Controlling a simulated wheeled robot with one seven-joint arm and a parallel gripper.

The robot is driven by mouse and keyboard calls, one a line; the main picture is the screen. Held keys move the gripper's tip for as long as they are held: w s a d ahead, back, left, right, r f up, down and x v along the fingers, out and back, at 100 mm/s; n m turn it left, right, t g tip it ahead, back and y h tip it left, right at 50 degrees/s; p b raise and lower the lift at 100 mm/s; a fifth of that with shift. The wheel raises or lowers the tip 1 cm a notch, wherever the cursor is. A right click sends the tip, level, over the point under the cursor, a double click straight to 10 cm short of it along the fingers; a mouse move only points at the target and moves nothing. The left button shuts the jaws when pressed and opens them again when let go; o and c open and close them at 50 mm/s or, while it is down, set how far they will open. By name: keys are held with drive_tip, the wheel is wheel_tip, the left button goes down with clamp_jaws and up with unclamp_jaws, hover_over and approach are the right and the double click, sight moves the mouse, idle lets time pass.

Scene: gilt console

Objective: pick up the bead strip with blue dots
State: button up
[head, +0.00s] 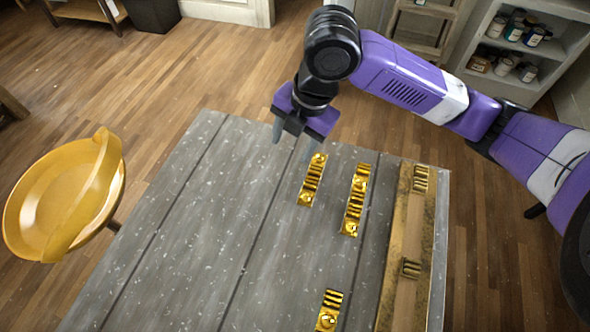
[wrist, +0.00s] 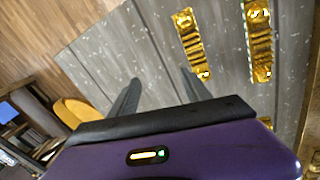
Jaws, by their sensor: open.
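Several gold bead strips lie on the grey plank table (head: 215,235). One strip (head: 311,181) lies just below my gripper in the head view. A second strip (head: 354,200) lies to its right, and a third (head: 329,311) lies at the near edge of the picture. No blue dots can be made out on any strip.
A wooden rail (head: 401,285) with gold ribbed pieces (head: 420,179) runs along the table's right side. A yellow round-backed chair (head: 60,200) stands left of the table. Shelves with jars (head: 535,37) stand at the back right. The table's left half is bare.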

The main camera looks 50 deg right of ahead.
sight(313, 176)
drive_tip(key=s, duration=0.1)
drive_tip(key=s+d+n+g, duration=0.1)
drive_tip(key=s, duration=0.1)
drive_tip(key=s+f+n+g+h, duration=0.1)
drive_tip(key=shift+s+d, duration=0.3)
drive_tip(key=shift+d, duration=0.1)
drive_tip(key=shift+s+a+f+p, duration=0.15)
drive_tip(key=shift+f+p, duration=0.15)
drive_tip(key=shift+f, duration=1.7)
drive_tip(key=shift+a+f+p, duration=0.1)
drive_tip(key=shift+f+p, duration=0.15)
drive_tip(key=shift+f, duration=1.7)
drive_tip(key=shift+c, duration=0.3)
clamp_jaws()
